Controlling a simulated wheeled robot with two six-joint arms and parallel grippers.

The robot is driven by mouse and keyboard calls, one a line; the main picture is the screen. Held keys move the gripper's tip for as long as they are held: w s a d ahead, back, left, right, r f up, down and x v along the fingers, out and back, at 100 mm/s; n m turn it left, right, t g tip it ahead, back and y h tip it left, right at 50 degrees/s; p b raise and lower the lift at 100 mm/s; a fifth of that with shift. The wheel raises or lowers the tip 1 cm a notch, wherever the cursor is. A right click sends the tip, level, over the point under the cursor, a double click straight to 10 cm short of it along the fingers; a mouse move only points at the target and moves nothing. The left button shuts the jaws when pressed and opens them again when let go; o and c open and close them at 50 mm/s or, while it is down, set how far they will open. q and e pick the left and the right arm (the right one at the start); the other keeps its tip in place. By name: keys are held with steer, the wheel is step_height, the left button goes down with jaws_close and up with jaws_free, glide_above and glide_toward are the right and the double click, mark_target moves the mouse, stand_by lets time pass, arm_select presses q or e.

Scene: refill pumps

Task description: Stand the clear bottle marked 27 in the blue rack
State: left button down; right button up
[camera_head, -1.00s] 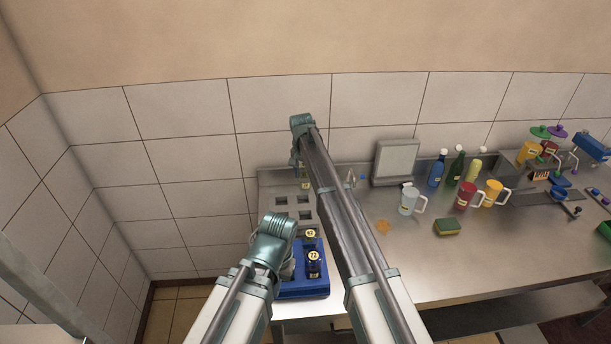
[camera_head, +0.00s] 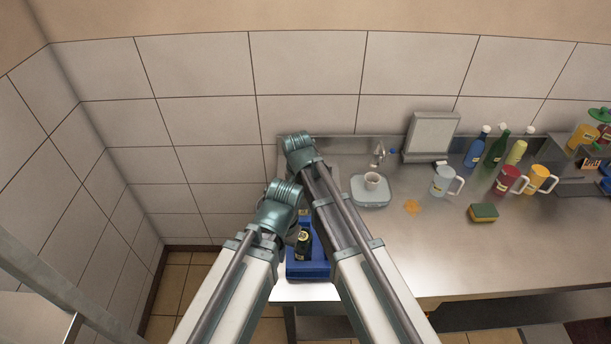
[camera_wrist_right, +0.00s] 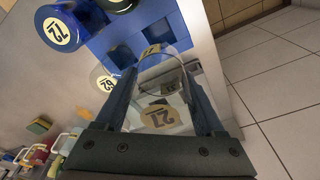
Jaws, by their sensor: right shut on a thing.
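My right gripper (camera_wrist_right: 163,105) is shut on the clear bottle marked 27 (camera_wrist_right: 160,117). In the right wrist view, the bottle sits between the two fingers, its yellowish label near the camera. The blue rack (camera_wrist_right: 190,17) lies beyond the fingertips, with dark square empty sockets beside the bottle. I cannot tell whether the bottle touches the rack. In the head view the rack (camera_head: 308,270) is at the counter's front left, partly covered by my arms. My left gripper's wrist is left of the rack; its fingers are hidden.
A dark bottle (camera_head: 304,240) shows there in the head view.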

mark_target(303, 219)
steer(key=shift+s+a+f, duration=0.1)
steer(key=shift+s+f, duration=0.1)
steer(key=shift+s, duration=0.3)
steer(key=shift+f+b, duration=1.45)
steer(key=shift+b, duration=0.05)
steer(key=shift+f, duration=0.1)
steer(key=shift+f+b, duration=1.3)
steer(key=shift+b, duration=0.1)
steer(key=shift+f+b, duration=0.8)
steer(key=shift+f+b, duration=0.55)
steer(key=shift+b, duration=0.05)
